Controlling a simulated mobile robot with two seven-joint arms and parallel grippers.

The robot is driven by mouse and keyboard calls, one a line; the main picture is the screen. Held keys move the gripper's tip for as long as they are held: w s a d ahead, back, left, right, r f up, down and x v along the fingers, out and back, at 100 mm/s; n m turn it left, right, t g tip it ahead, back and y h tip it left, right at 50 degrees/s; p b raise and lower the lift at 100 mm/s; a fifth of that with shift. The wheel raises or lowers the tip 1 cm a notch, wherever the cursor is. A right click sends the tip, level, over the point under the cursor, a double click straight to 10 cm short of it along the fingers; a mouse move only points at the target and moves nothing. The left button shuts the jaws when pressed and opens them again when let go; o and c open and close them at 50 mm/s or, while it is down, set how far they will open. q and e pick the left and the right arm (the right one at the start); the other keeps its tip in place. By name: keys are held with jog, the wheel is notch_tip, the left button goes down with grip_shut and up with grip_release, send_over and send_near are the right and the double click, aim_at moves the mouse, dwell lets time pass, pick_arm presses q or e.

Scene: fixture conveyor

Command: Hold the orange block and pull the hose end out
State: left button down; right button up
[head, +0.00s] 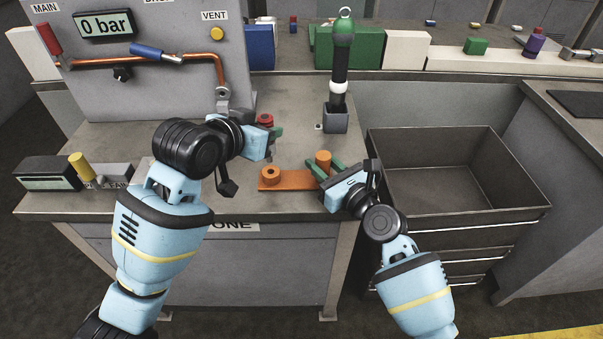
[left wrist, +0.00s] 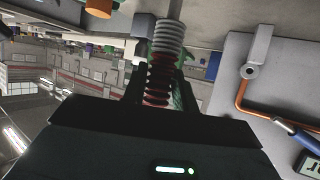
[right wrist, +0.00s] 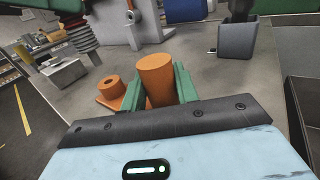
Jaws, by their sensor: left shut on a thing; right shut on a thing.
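The orange block (head: 285,184) is a flat bar on the bench with a tall post at its right end and a shorter post with a dark hole at its left. My right gripper (head: 320,167) is shut on the tall post (right wrist: 156,82); the holed post (right wrist: 111,88) is bare. My left gripper (head: 271,132) is behind the block, apart from it. It is shut on a red and grey ribbed hose end (left wrist: 160,78), which shows as a red piece (head: 265,119) in the head view. The hose end and the holed post are apart.
A grey panel (head: 180,85) with a copper pipe and a 0 bar display stands at the back left. A black and green tool stands in a grey holder (head: 336,121) behind the block. An open grey drawer (head: 450,165) is at right. A small display box (head: 50,173) sits at left.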

pick_arm(q)
jog(key=shift+r, duration=0.9)
pick_arm(e)
jog(key=shift+s+f, duration=0.1)
jog(key=shift+f, duration=0.25)
jog(key=o, duration=1.2)
jog(key=shift+r, duration=0.2)
jog(key=v, duration=1.2)
